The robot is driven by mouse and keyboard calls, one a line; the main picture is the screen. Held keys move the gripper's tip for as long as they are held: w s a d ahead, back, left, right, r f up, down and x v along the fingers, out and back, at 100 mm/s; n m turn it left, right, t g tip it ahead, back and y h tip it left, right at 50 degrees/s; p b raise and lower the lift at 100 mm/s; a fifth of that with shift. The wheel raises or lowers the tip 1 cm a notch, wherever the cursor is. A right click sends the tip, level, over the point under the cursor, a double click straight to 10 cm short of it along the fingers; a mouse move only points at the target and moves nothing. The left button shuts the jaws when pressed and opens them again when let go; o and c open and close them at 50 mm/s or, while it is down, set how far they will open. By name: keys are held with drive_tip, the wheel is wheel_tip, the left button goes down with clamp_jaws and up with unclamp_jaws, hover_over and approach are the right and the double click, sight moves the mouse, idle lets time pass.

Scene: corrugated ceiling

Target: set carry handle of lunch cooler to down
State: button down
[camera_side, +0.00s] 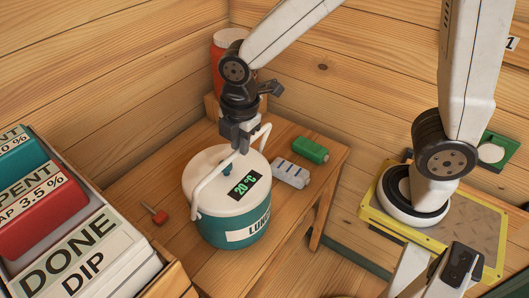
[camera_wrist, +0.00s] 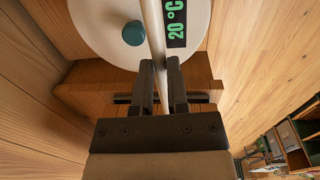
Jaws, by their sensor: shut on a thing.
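The lunch cooler (camera_side: 232,229) stands upright on a small wooden table, with a teal body and a white lid (camera_side: 207,165). Its lid shows a green "20 °C" display (camera_side: 244,187) and a teal knob (camera_wrist: 134,33). The white carry handle (camera_side: 209,183) is raised, arching over the lid from the left side to the back right. My gripper (camera_side: 240,149) is above the lid, shut on the handle's bar. In the wrist view, the handle (camera_wrist: 153,30) runs between the two dark fingers of my gripper (camera_wrist: 162,65). The fingers hide part of the bar.
A small red-headed item (camera_side: 158,214) lies left. A red container (camera_side: 222,64) stands behind. Labelled bins (camera_side: 45,215) fill the left. Wooden walls close the back.

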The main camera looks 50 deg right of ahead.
drive_tip(key=s+f, duration=0.4)
drive_tip(key=s, duration=0.3)
drive_tip(key=shift+s+f, duration=0.35)
drive_tip(key=shift+s, duration=0.05)
drive_tip(key=c, duration=0.6)
unclamp_jaws()
drive_tip(key=shift+w, duration=0.15)
drive_tip(key=shift+r, duration=0.1)
drive_tip(key=shift+r, duration=0.15)
drive_tip(key=shift+s+r, duration=0.15)
drive_tip(key=shift+r, duration=1.75)
drive_tip(key=shift+s+r, duration=0.15)
drive_tip(key=shift+r, duration=1.7)
drive_tip(key=shift+c, duration=0.3)
